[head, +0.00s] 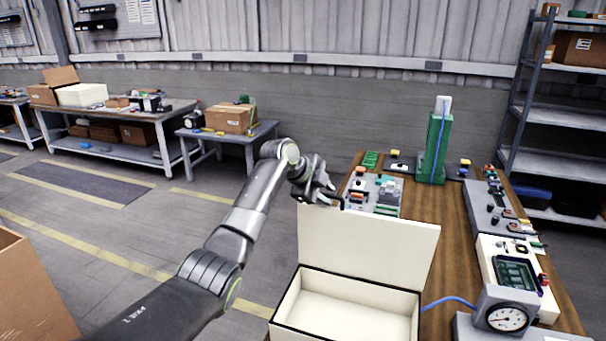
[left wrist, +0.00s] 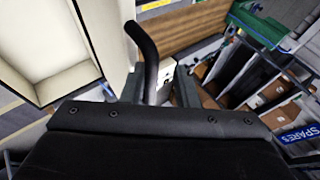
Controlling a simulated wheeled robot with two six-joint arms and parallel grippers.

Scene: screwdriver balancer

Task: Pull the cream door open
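The cream door (head: 365,245) is a flat panel standing up at the back edge of an open cream box (head: 288,300), whose empty inside shows. My left gripper (head: 328,196) is at the panel's top left corner, behind its upper edge. In the left wrist view, the panel (left wrist: 108,35) and the box's inside (left wrist: 45,40) are at the left. A black curved bar (left wrist: 146,45) rises between my left gripper's fingers (left wrist: 160,88), nearer the left finger. The fingers are apart; I cannot tell whether they touch the bar. My right gripper is not in view.
The box is at the front of a wooden bench (head: 428,235). A green stand (head: 435,145), a grey panel of parts (head: 375,190) and a dial gauge (head: 507,318) are on the bench. A cardboard box (head: 30,295) is at the left. Open floor lies left of the bench.

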